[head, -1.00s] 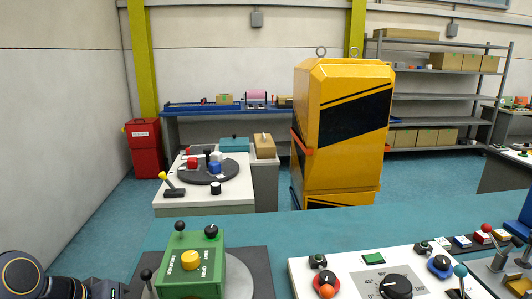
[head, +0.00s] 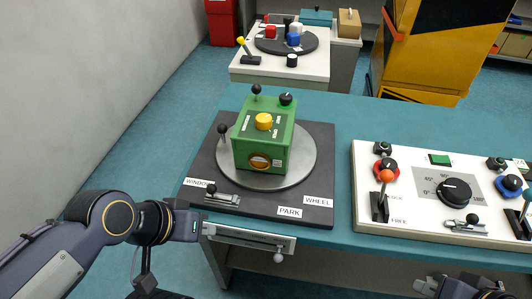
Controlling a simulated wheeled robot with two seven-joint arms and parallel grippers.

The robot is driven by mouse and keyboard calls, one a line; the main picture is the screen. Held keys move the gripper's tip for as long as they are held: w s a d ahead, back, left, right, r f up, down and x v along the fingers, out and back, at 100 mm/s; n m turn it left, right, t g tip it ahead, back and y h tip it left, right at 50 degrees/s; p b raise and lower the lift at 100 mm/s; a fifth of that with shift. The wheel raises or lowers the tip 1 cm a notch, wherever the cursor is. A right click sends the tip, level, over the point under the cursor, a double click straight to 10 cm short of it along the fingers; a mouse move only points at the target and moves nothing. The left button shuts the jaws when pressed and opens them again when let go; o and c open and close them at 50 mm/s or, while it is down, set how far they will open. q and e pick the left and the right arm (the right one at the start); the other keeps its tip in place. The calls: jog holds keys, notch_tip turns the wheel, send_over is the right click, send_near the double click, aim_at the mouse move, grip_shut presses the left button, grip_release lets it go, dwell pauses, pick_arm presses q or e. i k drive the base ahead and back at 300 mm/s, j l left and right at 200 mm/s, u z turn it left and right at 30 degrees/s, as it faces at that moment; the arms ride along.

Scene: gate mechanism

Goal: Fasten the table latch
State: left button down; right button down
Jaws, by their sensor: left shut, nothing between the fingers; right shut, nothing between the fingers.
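A metal latch plate (head: 250,239) runs along the front edge of the teal table (head: 330,241), with a round grey knob (head: 279,257) hanging at its right end. A small sliding bolt (head: 222,198) with a black knob lies on the dark base plate above it; which one is the table latch is not marked. My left gripper (head: 206,228) is shut and empty at the left end of the metal plate; whether it touches is unclear. My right gripper (head: 427,288) is shut and empty at the bottom right, below the white panel and apart from both.
A white control panel (head: 417,183) with levers and knobs lies to the right. A white side table (head: 290,66) stands behind. Open floor lies at the left.

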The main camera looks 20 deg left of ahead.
aim_at(211, 188)
jog(key=u, duration=0.6)
jog(key=k+l+u, duration=0.1)
